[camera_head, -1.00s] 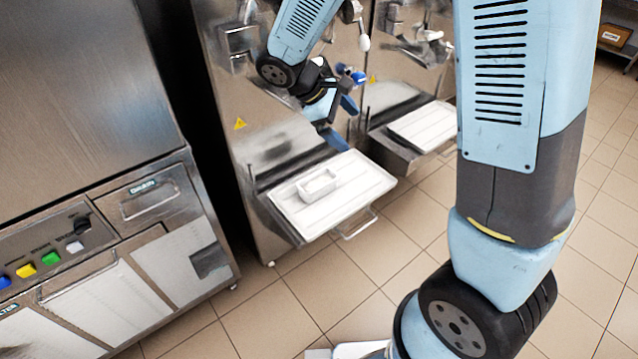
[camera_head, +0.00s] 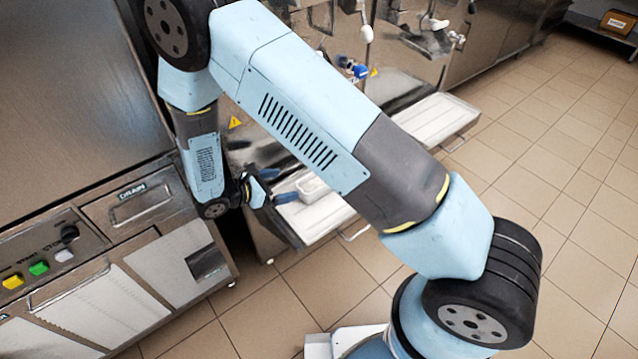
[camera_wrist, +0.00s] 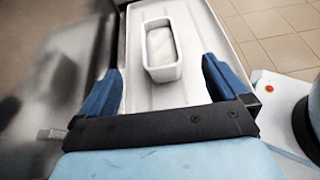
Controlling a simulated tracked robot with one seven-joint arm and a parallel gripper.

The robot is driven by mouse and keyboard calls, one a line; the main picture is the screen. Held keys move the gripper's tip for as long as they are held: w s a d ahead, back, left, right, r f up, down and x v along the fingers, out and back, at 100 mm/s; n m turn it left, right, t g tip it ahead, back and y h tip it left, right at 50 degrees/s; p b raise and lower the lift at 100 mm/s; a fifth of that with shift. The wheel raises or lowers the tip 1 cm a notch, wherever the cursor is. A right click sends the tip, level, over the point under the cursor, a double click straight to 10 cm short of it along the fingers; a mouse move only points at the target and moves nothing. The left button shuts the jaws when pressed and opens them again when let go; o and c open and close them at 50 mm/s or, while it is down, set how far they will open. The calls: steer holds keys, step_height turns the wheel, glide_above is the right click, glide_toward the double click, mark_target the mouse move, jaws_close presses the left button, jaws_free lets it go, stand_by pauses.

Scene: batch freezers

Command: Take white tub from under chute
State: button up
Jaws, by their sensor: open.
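The white tub (camera_wrist: 163,72) is a small rectangular container with pale stuff inside. It stands upright on a white tray (camera_wrist: 202,30) that juts from the freezer front. In the head view the tub (camera_head: 312,188) shows on the tray (camera_head: 330,222), partly behind my arm. My gripper (camera_wrist: 160,82) is open, its two blue fingers on either side of the tub's near end in the wrist view, with a gap on each side. In the head view my gripper (camera_head: 285,197) is just left of the tub, low over the tray. The chute above it is hidden behind my arm.
A second white tray (camera_head: 432,120) juts from the freezer to the right. A control panel with coloured buttons (camera_head: 38,268) and a drain drawer (camera_head: 140,203) are on the cabinet at left. The tiled floor (camera_head: 520,195) at right is clear.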

mark_target(300, 183)
steer(key=shift+n, duration=0.3)
steer(key=x, duration=0.5)
steer(key=f+x, duration=0.1)
steer(key=x, duration=0.2)
steer(key=shift+w+a+f, duration=0.1)
steer(key=shift+w+a, duration=0.05)
steer(key=shift+w, duration=0.05)
steer(key=shift+x, duration=2.75)
steer(key=shift+s, duration=0.15)
steer(key=c, duration=1.2)
steer(key=shift+o, duration=0.2)
